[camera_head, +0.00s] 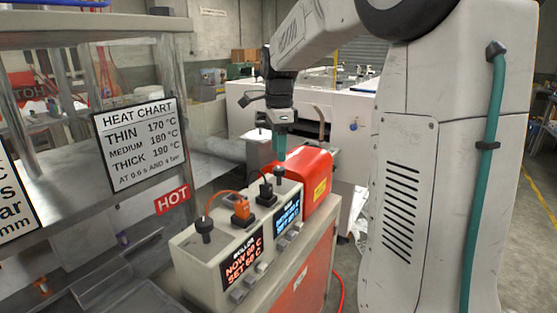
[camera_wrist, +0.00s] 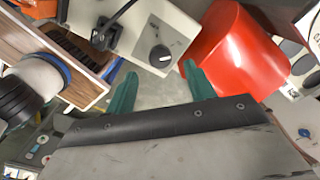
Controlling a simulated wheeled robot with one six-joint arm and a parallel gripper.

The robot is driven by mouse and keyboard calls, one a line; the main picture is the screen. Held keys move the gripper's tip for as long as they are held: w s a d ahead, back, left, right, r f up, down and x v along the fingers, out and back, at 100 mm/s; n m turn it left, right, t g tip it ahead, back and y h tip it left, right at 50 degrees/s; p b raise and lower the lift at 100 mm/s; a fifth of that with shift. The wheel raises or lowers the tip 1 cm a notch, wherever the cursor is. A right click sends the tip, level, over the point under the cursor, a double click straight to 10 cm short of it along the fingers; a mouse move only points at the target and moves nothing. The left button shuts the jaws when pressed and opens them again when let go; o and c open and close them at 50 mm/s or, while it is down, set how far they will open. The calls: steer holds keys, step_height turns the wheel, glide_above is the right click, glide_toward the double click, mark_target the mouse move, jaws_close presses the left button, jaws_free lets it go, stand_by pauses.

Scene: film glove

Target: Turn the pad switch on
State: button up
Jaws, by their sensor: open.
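Two cream control boxes stand side by side on a cabinet. The near one (camera_head: 213,262) reads ROLLER, NOW 60 C, SET 60 C on an orange display, and has a dark knob (camera_head: 206,229). The far one has a blue display (camera_head: 287,215) too small to read; no pad label is legible. Its dark round knob (camera_head: 279,172) also shows in the wrist view (camera_wrist: 160,55) with a pale pointer mark; I cannot tell its setting. My gripper (camera_head: 280,156) is open, pointing down just above this knob. In the wrist view its green fingers (camera_wrist: 160,80) are apart, with nothing between them.
A red housing (camera_head: 312,170) stands close behind the far box. Black (camera_head: 266,194) and orange (camera_head: 241,212) plugs with cables stand on the boxes. A rack with a heat chart (camera_head: 140,145) and a HOT sign (camera_head: 172,199) is at left.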

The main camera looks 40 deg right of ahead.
steer(key=shift+r, duration=1.35)
steer(key=shift+f+n, duration=0.25)
steer(key=shift+n, duration=0.95)
steer(key=s+a+f+n, duration=0.2)
steer(key=s+a+n, duration=0.3)
steer(key=s+n, duration=0.2)
steer(key=s+a+f+n+t, duration=0.1)
steer(key=s+a+f+n, duration=0.1)
steer(key=s+a+n, duration=0.4)
steer(key=s+a+f+n, duration=0.3)
steer(key=s+a+n, duration=0.3)
steer(key=s, duration=0.8)
steer(key=shift+n, duration=0.9)
